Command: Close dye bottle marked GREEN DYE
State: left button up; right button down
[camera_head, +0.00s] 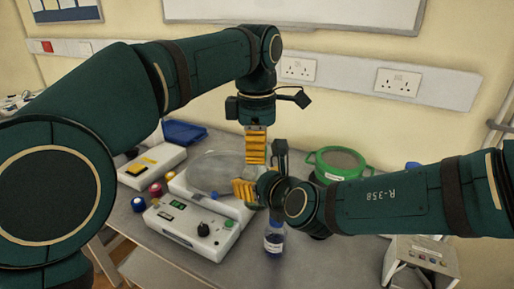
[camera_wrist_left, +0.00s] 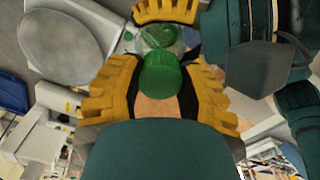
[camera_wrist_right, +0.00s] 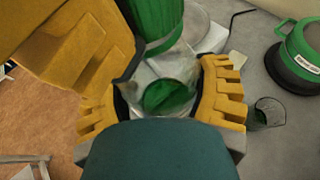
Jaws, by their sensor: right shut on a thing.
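The green dye bottle is clear with green liquid (camera_wrist_right: 168,97), and it stands between the fingers of my right gripper (camera_wrist_right: 160,105), which is shut on it. A green cap (camera_wrist_left: 160,76) sits between the fingers of my left gripper (camera_wrist_left: 160,90), at the bottle's top end; the same cap shows in the right wrist view (camera_wrist_right: 155,22). I cannot tell whether the cap is seated on the neck, or whether the left fingers press on it. In the head view the left gripper (camera_head: 255,148) is above the right gripper (camera_head: 243,190). The bottle's label is not readable.
A bottle of blue liquid (camera_head: 273,238) stands near the front edge. A white device with knobs (camera_head: 200,228) and a grey round plate (camera_head: 215,172) lie left of the grippers. A green-rimmed pot (camera_head: 340,160) is behind at right. Small coloured jars stand at left.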

pick_arm(q)
grip_shut()
jog(key=m, duration=1.1)
jog(key=shift+m, duration=0.4)
jog(key=m, duration=0.5)
jog(key=shift+m, duration=0.3)
jog(key=m, duration=0.5)
